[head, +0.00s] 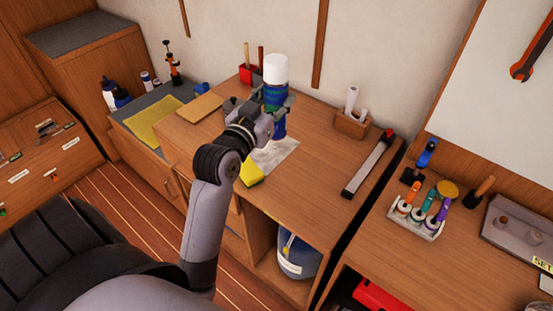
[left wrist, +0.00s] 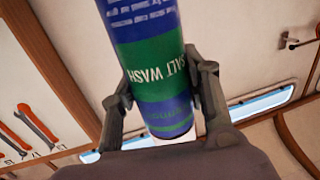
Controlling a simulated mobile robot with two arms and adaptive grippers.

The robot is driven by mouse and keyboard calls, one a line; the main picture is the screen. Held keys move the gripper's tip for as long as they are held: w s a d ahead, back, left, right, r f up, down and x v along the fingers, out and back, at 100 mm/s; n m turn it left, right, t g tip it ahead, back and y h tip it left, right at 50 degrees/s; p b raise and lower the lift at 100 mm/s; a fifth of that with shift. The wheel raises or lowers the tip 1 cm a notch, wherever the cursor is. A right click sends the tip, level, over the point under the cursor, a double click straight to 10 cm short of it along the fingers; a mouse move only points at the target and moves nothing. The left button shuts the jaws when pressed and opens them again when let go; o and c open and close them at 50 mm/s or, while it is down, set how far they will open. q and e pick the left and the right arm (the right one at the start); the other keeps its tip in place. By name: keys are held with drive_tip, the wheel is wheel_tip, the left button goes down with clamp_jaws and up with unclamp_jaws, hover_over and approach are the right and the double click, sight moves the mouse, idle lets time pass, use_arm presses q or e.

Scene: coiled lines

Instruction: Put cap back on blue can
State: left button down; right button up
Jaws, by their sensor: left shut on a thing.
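The blue can (head: 276,97) has a green band and is upright at the back of the middle wooden bench. A white cap (head: 276,69) shows at its top; whether it is fully seated I cannot tell. My left gripper (head: 274,104) is shut on the can, with fingers on both sides of it. In the left wrist view the can (left wrist: 152,75) reads "SALT WASH" and lies between the fingers of the left gripper (left wrist: 160,95). Whether the can's base touches the bench is unclear. My right gripper is not in view.
A pale cloth (head: 275,155) and a yellow sponge (head: 251,173) lie below the can. A red holder (head: 246,75) stands behind left, a wooden box (head: 351,123) with white rolls to the right. A long dark-and-silver tool (head: 368,165) lies near the right edge. Bench between is clear.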

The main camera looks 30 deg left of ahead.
sight(276, 136)
use_arm(q)
wheel_tip(276, 136, down, 12)
drive_tip(key=shift+r, duration=0.15)
drive_tip(key=shift+f, duration=0.2)
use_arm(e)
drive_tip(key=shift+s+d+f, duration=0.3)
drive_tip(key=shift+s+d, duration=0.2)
use_arm(q)
wheel_tip(276, 136, down, 4)
drive_tip(key=shift+f+b, duration=0.15)
drive_tip(key=shift+b, duration=0.2)
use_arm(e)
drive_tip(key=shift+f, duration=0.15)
use_arm(q)
drive_tip(key=shift+f, duration=0.1)
drive_tip(key=shift+f, duration=0.4)
drive_tip(key=c, duration=0.9)
unclamp_jaws()
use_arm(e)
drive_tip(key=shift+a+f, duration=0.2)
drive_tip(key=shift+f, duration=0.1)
